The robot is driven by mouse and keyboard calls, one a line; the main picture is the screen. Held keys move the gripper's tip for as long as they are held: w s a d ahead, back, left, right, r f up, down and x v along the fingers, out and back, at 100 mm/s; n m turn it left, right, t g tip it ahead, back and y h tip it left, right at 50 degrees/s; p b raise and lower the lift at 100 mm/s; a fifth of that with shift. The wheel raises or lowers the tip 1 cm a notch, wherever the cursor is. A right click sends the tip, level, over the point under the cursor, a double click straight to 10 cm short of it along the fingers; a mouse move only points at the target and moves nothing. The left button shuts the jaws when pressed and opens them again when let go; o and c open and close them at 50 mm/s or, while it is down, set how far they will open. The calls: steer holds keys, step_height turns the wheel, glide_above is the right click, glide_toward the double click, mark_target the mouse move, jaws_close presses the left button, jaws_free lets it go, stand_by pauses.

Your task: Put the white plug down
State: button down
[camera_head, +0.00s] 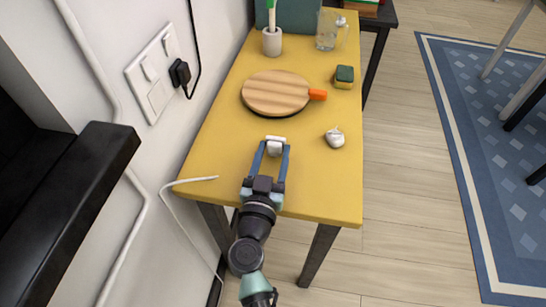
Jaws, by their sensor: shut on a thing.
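My gripper (274,148) is over the near part of the yellow table. It is shut on a small white plug (276,146) held between its fingertips. The plug is just in front of the round wooden board, apart from it in the picture. I cannot tell whether the plug touches the tabletop. A white cable (195,181) lies over the table's left edge and hangs down; I cannot see whether it joins the plug.
The yellow table (225,130) holds a round wooden board (274,92) with an orange end, a whitish lump (335,138), a sponge (344,76), a glass mug (327,30) and a cup (272,42). A wall socket (154,75) holds a black plug (180,73). The near right tabletop is clear.

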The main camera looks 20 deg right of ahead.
steer(key=shift+r, duration=0.15)
steer(key=shift+f, duration=0.5)
steer(key=shift+f, duration=0.15)
steer(key=shift+c, duration=1.3)
jaws_free()
